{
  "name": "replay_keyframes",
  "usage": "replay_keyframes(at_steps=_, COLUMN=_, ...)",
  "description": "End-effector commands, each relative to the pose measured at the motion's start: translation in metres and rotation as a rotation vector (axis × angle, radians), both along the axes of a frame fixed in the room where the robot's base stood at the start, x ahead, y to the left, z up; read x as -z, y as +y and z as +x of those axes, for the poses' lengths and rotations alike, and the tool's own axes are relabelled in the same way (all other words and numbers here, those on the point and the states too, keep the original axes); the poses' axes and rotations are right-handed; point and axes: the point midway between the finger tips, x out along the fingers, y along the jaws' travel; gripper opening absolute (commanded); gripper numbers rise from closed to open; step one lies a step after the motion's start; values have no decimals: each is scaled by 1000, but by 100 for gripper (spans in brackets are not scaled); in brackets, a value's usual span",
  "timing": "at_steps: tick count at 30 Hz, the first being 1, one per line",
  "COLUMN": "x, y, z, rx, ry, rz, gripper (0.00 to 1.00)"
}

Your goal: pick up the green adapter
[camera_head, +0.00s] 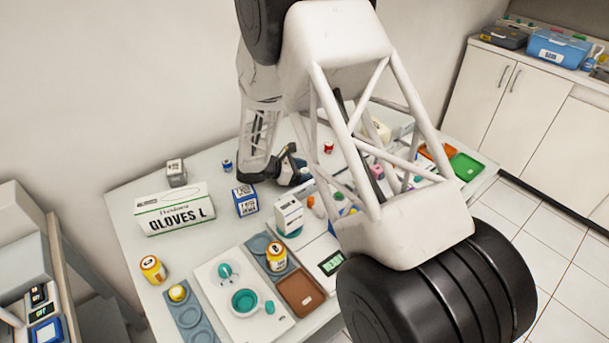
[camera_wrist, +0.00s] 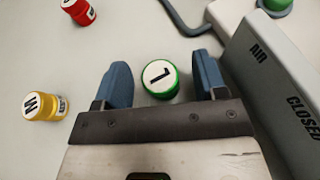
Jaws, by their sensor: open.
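The green adapter (camera_wrist: 160,80) is a short green cylinder with a white top marked L, seen in the wrist view. My gripper (camera_wrist: 162,65) is open, with one blue fingertip to the left of the adapter and the other to its right. A gap shows on each side, so the fingers look apart from it. In the head view my gripper (camera_head: 299,172) is low over the back of the table. I cannot make out the green adapter there; my arm and gripper cover that area.
A grey unit (camera_wrist: 265,70) labelled AIR and CLOSED stands close on the right. A glove box (camera_head: 174,209) and a blue-and-white box (camera_head: 245,201) are left.

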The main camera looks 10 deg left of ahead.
Motion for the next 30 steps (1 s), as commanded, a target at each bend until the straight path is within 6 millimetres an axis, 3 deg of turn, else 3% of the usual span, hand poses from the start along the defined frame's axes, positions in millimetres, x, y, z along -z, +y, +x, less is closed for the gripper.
replay_keyframes(at_steps=18, x=1, y=-3, z=1, rx=0, ry=0, rz=0, gripper=65)
replay_keyframes(at_steps=29, x=1, y=-3, z=1, rx=0, ry=0, rz=0, gripper=12)
replay_keyframes(at_steps=30, x=1, y=-3, z=1, rx=0, ry=0, rz=0, gripper=11)
